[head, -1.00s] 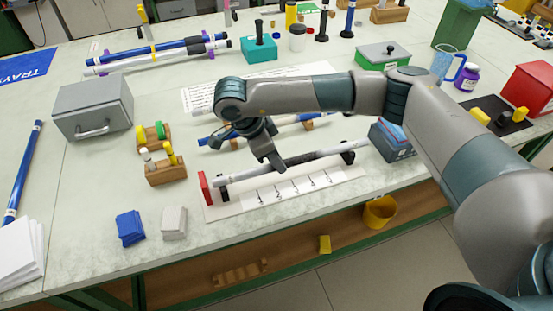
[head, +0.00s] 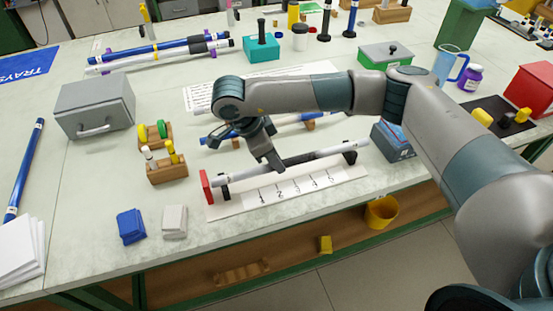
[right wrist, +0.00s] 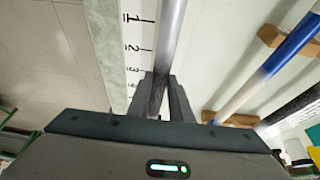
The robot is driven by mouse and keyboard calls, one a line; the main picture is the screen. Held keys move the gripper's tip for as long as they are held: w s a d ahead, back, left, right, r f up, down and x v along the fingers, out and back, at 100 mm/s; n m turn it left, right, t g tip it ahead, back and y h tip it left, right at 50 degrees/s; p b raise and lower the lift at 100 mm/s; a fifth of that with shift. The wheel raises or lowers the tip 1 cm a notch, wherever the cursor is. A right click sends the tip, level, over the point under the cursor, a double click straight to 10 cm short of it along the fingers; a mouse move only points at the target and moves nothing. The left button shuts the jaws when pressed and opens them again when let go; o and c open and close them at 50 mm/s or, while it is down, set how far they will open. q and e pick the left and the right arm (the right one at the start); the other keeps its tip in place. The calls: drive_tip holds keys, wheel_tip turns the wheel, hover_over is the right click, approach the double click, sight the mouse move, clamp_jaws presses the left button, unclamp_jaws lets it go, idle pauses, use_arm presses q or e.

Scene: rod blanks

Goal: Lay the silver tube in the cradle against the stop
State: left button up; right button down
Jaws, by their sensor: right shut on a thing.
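The silver tube (head: 328,152), pale with a dark middle stretch, lies along the cradle near the table's front edge. The cradle has a black support (head: 349,157) at right, another black support (head: 223,188) at left, and a red stop (head: 206,187) at its left end. The tube's left end is close to the stop; I cannot tell whether they touch. My right gripper (head: 274,165) is shut around the tube left of its middle. In the right wrist view, the tube (right wrist: 171,35) runs between the fingers (right wrist: 162,95). My left gripper is not in view.
A numbered white strip (head: 250,200) lies along the cradle's front. Behind, a blue-and-white rod (head: 300,119) rests on wooden blocks. A blue-grey box (head: 393,143) stands near the cradle's right end. Small wooden holders (head: 167,174) stand to the left.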

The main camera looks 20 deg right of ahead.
drive_tip(key=shift+a, duration=0.15)
drive_tip(key=c, duration=1.5)
unclamp_jaws()
drive_tip(key=shift+c, duration=0.2)
